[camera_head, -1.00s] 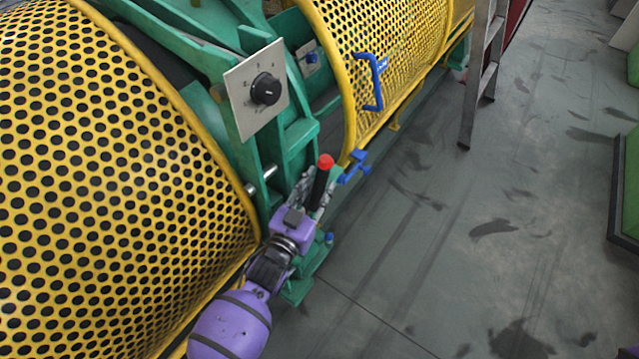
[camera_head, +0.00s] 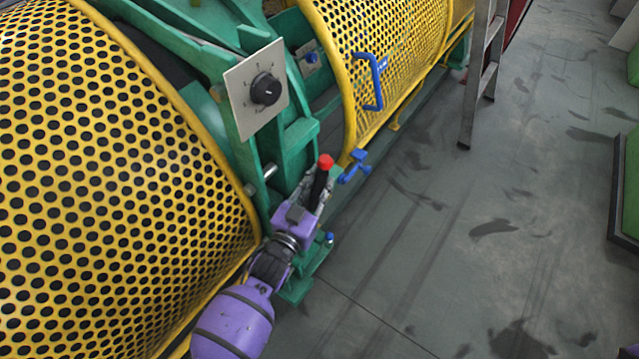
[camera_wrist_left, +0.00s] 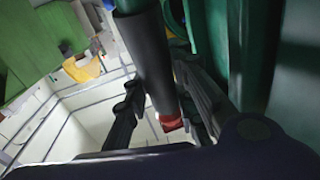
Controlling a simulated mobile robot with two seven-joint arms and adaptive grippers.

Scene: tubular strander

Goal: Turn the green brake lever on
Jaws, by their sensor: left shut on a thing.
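The brake lever (camera_head: 319,184) has a black grip and a red knob on top. In the head view it stands beside the green machine frame, slightly tilted, and its lower part is hidden behind my gripper. My left gripper (camera_head: 318,196) is shut around the lever's black grip, below the red knob. In the left wrist view the black grip (camera_wrist_left: 147,62) runs between the two fingers, with the red knob (camera_wrist_left: 171,123) near the fingertips.
Yellow perforated guards (camera_head: 100,170) stand left and behind. A dial panel (camera_head: 256,90) is above the lever. A blue handle (camera_head: 376,82) and blue latch (camera_head: 354,167) are close by. A ladder (camera_head: 482,75) stands at the back.

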